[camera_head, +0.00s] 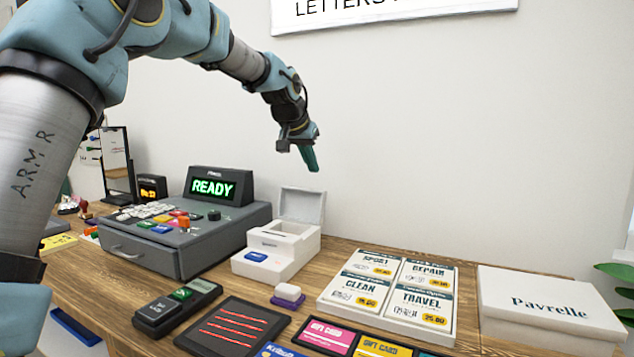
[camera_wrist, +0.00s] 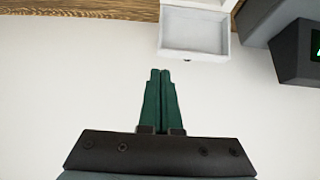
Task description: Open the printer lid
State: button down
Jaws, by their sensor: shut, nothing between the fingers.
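The white printer (camera_head: 262,262) stands on the wooden counter with a blue button on its front. Its lid (camera_head: 303,206) is raised and stands upright at the back, with the bay beneath it uncovered. In the wrist view, the hollow lid (camera_wrist: 195,32) shows at the top. My gripper (camera_head: 314,168) is in the air above and slightly right of the lid, apart from it. Its green fingers (camera_wrist: 160,72) are together and hold nothing.
A grey cash register (camera_head: 165,251) with a READY display stands left of the printer. A card terminal (camera_head: 178,306), a dark pad (camera_head: 232,328), a board of price cards (camera_head: 388,335) and a white Pavrelle box (camera_head: 545,308) are on the counter (camera_head: 335,250). A wall is behind.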

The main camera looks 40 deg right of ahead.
jog(key=shift+v, duration=1.4)
